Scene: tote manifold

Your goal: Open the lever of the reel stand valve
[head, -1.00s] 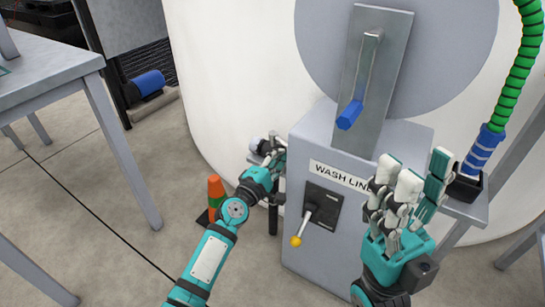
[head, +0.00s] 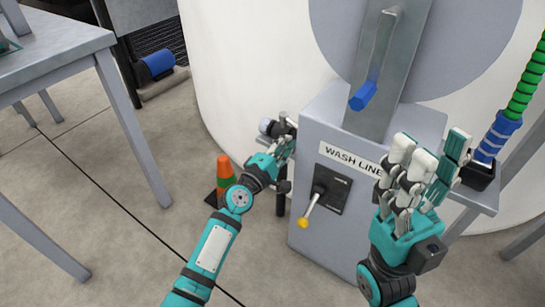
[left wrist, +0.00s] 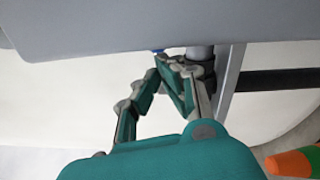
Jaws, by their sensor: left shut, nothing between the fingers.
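The grey reel stand (head: 340,125) with a "WASH LINE" label stands right of centre in the head view. Its front has a black plate (head: 331,190) with a lever (head: 311,206) that slants down to a yellow knob. On the stand's left side is a vertical pipe with dark fittings (head: 281,187); it also shows in the left wrist view (left wrist: 199,52). A small bit of blue (left wrist: 157,50) shows there by the fingers. My left gripper (head: 285,146) is shut and empty beside this pipe, partly hiding the fittings. My right gripper (head: 430,165) is open and empty before the stand's right side.
A grey reel disc with a blue-handled crank (head: 363,96) is above the stand. A green hose (head: 527,85) with a blue end is at right. An orange and green cone (head: 225,178) stands on the floor by my left forearm. A grey table (head: 60,55) is at left.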

